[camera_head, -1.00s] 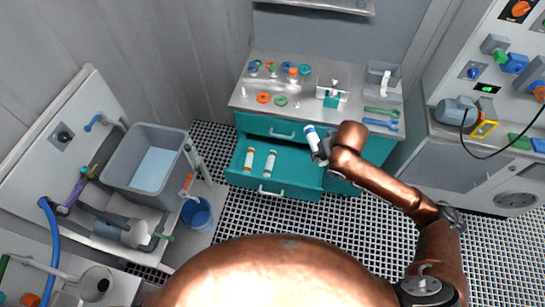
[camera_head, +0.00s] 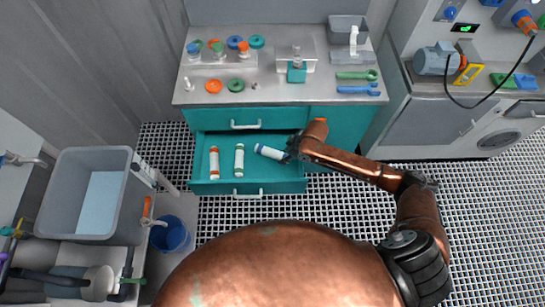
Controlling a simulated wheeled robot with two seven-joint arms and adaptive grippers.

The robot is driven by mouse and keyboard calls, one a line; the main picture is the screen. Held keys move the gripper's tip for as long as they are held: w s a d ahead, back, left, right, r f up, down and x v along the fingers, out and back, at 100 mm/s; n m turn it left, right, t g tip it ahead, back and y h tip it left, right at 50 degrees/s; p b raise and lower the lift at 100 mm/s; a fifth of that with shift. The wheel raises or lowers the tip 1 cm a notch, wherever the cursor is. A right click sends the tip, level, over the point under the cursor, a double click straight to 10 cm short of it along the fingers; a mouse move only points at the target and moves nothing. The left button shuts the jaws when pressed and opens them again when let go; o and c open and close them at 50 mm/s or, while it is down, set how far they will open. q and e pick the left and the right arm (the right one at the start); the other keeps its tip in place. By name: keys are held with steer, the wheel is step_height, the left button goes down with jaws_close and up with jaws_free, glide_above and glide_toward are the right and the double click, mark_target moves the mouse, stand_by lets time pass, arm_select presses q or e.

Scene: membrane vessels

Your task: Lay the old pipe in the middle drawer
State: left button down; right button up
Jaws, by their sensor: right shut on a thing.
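The teal middle drawer (camera_head: 218,187) is pulled open below the bench top. Two white pipes lie in it: one with orange ends (camera_head: 214,162) at the left and one with green ends (camera_head: 239,160) beside it. My right gripper (camera_head: 288,154) is shut on a third white pipe with a blue end (camera_head: 269,153), over the right part of the drawer. That pipe is tilted, its free end pointing left. I cannot tell whether it touches the drawer floor. My left gripper is not in view.
The bench top (camera_head: 305,90) above carries coloured rings, a teal block device (camera_head: 297,72), a green wrench (camera_head: 356,75) and a blue wrench (camera_head: 358,90). A grey basin (camera_head: 125,225) and a blue bucket (camera_head: 169,234) stand at the left. Grated floor lies in front of the drawer.

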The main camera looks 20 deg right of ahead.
mark_target(281, 166)
step_height(281, 166, down, 8)
steer(key=shift+r+b, duration=0.1)
steer(key=shift+b, duration=1)
steer(key=shift+r, duration=0.15)
steer(key=o, duration=1.2)
steer(key=p+v, duration=0.4)
steer(key=v, duration=0.8)
